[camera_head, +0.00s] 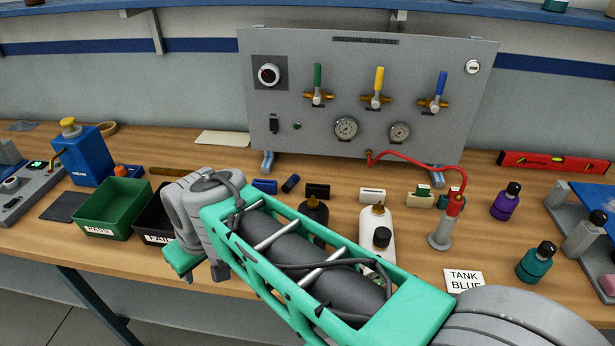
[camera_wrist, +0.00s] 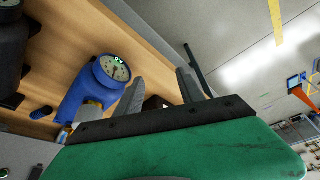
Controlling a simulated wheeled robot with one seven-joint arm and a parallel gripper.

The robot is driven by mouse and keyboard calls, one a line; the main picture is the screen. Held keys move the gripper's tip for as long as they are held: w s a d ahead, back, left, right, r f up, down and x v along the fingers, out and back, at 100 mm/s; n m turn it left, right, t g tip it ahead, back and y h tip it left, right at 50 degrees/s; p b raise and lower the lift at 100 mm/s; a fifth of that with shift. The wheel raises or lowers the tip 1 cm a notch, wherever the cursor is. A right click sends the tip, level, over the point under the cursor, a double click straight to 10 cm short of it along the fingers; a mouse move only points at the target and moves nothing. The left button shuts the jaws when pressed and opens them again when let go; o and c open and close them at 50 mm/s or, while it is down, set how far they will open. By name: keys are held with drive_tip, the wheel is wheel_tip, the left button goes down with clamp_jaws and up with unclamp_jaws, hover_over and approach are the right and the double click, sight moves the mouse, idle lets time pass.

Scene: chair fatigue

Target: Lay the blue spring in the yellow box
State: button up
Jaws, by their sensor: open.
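I see no blue spring and no yellow box that I can make out in either view. My gripper (camera_wrist: 165,78) shows in the wrist view with its two grey fingers apart and nothing between them. A blue device with a round dial (camera_wrist: 95,88) lies beyond the fingers to the left in that view. In the head view my arm reaches across the front of the bench and hides part of it; the fingers cannot be made out there.
A green bin (camera_head: 114,205) and a black bin (camera_head: 153,221) stand left of my arm on the wooden bench. A grey valve panel (camera_head: 330,75) stands behind. Bottles, including a purple one (camera_head: 505,204) and a teal one (camera_head: 535,263), stand at right near a red level (camera_head: 553,163).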

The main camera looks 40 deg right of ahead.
drive_tip(key=w+d+r, duration=0.1)
drive_tip(key=w+r, duration=0.1)
drive_tip(key=w, duration=0.2)
drive_tip(key=n+y+p, duration=0.1)
drive_tip(key=n+p, duration=0.1)
drive_tip(key=p, duration=0.3)
approach(294, 178)
drive_tip(key=f, duration=0.2)
drive_tip(key=x, duration=0.2)
drive_tip(key=p+x, duration=0.1)
drive_tip(key=x, duration=0.4)
drive_tip(key=shift+w+f+p, duration=0.1)
drive_tip(key=shift+w+p, duration=0.2)
drive_tip(key=shift+w, duration=0.05)
drive_tip(key=shift+a, duration=0.1)
clamp_jaws()
